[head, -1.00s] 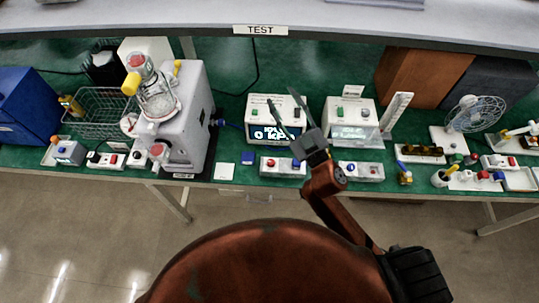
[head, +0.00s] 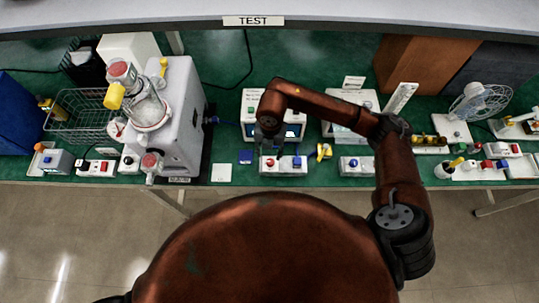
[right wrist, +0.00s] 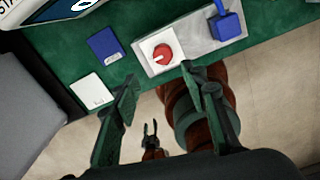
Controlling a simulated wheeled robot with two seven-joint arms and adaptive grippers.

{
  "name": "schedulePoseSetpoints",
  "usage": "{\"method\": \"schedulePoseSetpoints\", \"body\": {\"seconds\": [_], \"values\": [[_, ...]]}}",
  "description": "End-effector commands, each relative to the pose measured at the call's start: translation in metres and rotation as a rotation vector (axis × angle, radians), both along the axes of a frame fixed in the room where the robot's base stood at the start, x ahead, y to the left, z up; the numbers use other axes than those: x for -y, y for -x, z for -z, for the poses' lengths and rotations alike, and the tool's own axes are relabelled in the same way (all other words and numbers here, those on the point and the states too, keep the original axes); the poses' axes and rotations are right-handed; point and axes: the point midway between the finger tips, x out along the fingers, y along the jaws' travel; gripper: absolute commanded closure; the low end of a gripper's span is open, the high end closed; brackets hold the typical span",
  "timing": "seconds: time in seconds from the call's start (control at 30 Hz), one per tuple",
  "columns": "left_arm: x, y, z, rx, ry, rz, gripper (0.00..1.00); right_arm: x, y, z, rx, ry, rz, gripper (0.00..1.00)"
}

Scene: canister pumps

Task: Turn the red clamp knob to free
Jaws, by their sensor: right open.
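A round red knob (head: 269,163) sits on a grey-white block (head: 284,172), left of a blue knob (head: 297,163). In the right wrist view the red knob (right wrist: 162,53) has a pale raised bar on a white plate. Other red knobs show on the pump (head: 149,160); the pictures do not settle which is the clamp knob. My right gripper (head: 267,143) points down just above the block. In the right wrist view its fingers (right wrist: 158,78) are spread and empty, short of the red knob. My left gripper (right wrist: 152,128) shows small over the floor, prongs apart.
A blue square (head: 245,157) and a white card (head: 221,173) lie left of the block. A display box (head: 250,102) stands behind it. A yellow item (head: 323,151) stands to its right. The bench's front edge is close.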

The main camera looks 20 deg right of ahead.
Motion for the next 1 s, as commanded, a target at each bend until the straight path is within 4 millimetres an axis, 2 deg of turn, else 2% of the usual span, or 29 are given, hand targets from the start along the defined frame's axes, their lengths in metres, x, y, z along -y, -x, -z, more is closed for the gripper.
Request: {"method": "schedulePoseSetpoints", "body": {"seconds": [0.1, 0.53, 0.7, 0.93, 1.0], "values": [[0.0, 0.002, 0.0, -0.003, 0.0, -0.001, 0.6, 0.008, -0.003, 0.008, 0.002, 0.035, 0.014, 0.6], [-0.001, 0.008, 0.0, -0.01, -0.001, -0.002, 0.6, 0.007, -0.002, 0.069, 0.001, 0.031, 0.012, 0.6], [-0.001, 0.007, 0.0, -0.009, -0.001, -0.002, 0.6, 0.008, -0.002, 0.077, 0.002, 0.028, 0.012, 0.6], [-0.001, 0.004, 0.0, -0.004, 0.0, -0.002, 0.6, 0.007, -0.002, 0.078, 0.003, 0.029, 0.011, 0.6], [-0.001, 0.003, -0.001, -0.003, 0.0, -0.002, 0.6, 0.007, -0.002, 0.078, 0.003, 0.029, 0.011, 0.64]]}}
